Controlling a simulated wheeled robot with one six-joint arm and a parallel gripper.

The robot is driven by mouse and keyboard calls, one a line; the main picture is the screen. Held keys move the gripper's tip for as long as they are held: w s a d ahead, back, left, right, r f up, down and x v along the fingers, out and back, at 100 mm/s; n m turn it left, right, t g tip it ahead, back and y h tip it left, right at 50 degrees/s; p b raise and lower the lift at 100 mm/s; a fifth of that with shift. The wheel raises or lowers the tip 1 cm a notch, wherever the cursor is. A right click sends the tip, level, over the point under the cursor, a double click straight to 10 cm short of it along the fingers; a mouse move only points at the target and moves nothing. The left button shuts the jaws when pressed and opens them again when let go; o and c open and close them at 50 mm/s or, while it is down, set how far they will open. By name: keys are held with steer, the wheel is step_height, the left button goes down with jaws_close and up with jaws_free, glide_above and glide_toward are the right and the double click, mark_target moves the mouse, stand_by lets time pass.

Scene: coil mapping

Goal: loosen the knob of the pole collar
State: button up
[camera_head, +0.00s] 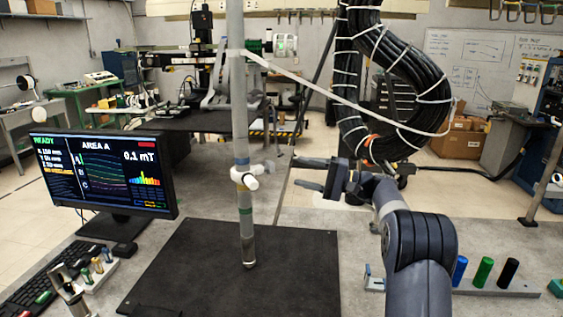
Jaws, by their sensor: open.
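I cannot tell for sure which is the knob. My gripper (297,173) is to the right of the collar at about the same height in the picture. Its two dark fingers are apart, point left toward the collar, and hold nothing. A gap shows between the fingertips and the collar.
A white strap (345,98) slants from the pole's upper part to a thick black cable bundle (395,100) above my gripper. A monitor (104,172) stands left. Coloured cylinders (483,272) stand in a rack at right. The black mat (285,285) is otherwise clear.

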mark_target(270, 167)
steer(key=shift+n+h, duration=0.3)
steer(key=shift+n, duration=0.3)
steer(key=p+x, duration=0.1)
steer(key=x, duration=0.4)
steer(key=p+x, duration=0.1)
steer(key=x, duration=0.4)
steer(key=shift+s+a, duration=0.15)
steer(key=shift+a, duration=0.05)
steer(key=c, duration=1)
